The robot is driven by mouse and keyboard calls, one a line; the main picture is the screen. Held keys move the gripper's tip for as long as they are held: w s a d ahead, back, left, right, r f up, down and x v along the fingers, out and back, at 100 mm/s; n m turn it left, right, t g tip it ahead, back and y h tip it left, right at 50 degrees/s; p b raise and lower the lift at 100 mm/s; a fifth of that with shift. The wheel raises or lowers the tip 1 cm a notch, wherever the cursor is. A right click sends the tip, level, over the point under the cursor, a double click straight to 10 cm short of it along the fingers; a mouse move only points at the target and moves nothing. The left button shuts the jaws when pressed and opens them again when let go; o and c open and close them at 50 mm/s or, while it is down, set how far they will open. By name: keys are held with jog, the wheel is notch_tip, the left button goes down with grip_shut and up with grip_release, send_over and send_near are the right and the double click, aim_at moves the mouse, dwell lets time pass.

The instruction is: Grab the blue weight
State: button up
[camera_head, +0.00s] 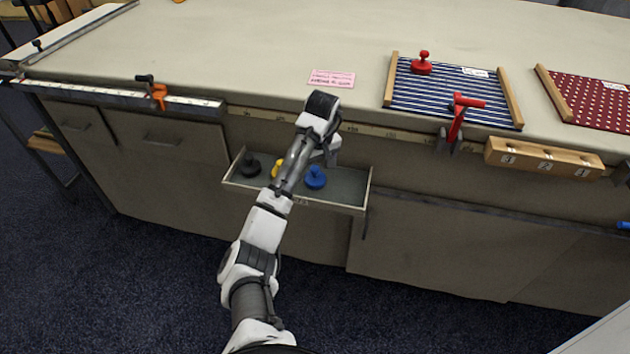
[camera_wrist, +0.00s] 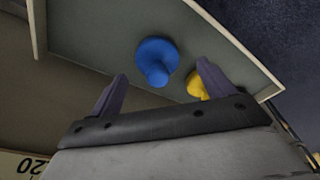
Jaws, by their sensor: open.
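The blue weight (camera_head: 315,178) has a round base with a knob and sits in the open drawer (camera_head: 345,201) at the table's front. In the wrist view the blue weight (camera_wrist: 156,58) lies just beyond my gripper (camera_wrist: 158,85), between the lines of its two fingers and apart from them. My gripper (camera_head: 329,158) is open and empty, above the drawer. A yellow weight (camera_head: 277,169) stands left of the blue one, partly hidden by my arm; in the wrist view it shows behind the right finger (camera_wrist: 195,87).
A black weight (camera_head: 250,167) stands at the drawer's left end. The drawer's right part is bare. The table edge above carries a red clamp (camera_head: 458,120), an orange clamp (camera_head: 157,93) and a numbered wooden block (camera_head: 543,157).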

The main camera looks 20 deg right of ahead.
aim_at(316, 169)
jog(key=shift+w+d+f, duration=0.1)
jog(key=shift+w+f, duration=0.05)
jog(key=shift+f, duration=0.75)
jog(key=shift+w+d+f, duration=0.1)
jog(key=shift+f, duration=0.75)
jog(key=c, duration=1.4)
jog(key=shift+r, duration=0.1)
